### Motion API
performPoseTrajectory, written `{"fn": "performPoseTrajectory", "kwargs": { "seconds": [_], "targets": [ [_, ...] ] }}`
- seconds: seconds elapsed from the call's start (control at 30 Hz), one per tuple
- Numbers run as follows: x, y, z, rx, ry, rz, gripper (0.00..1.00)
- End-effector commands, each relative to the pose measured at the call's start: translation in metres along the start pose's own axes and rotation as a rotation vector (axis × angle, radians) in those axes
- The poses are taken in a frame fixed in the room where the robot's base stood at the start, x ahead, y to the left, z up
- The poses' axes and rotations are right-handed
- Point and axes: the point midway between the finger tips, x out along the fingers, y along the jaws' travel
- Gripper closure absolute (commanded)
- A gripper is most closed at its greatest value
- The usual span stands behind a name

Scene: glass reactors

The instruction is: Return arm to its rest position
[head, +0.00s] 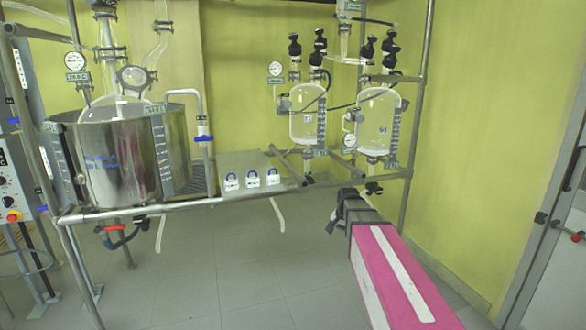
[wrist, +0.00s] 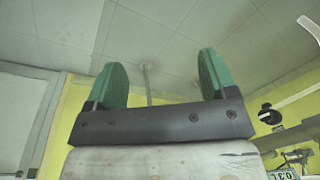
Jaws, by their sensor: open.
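My arm (head: 395,270) shows as a pink and white link in the lower right of the head view. It reaches from the bottom edge toward the glass reactors. My gripper shows in the wrist view (wrist: 165,85), with two green fingers standing wide apart. It is open, and nothing is between the fingers. Behind it the wrist view shows the ceiling, so it points upward. In the head view the fingers cannot be made out clearly beyond the dark end of the arm.
Two glass vessels (head: 308,115) (head: 378,122) hang on a metal frame beyond my arm. A large steel pot (head: 115,160) stands at the left. A shelf (head: 250,165) carries three small white items with blue tops. Floor (head: 240,270) is clear in front. A door (head: 560,230) is at right.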

Motion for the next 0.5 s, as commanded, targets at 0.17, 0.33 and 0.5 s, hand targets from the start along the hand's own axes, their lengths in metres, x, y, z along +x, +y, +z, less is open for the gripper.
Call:
{"fn": "performPoseTrajectory", "kwargs": {
  "seconds": [0.17, 0.33, 0.5],
  "targets": [
    [0.040, 0.049, 0.079, -0.219, -0.043, 0.046, 0.22],
    [0.064, 0.084, 0.133, -0.404, -0.081, 0.075, 0.22],
    [0.075, 0.103, 0.162, -0.513, -0.104, 0.090, 0.22]
  ]
}}
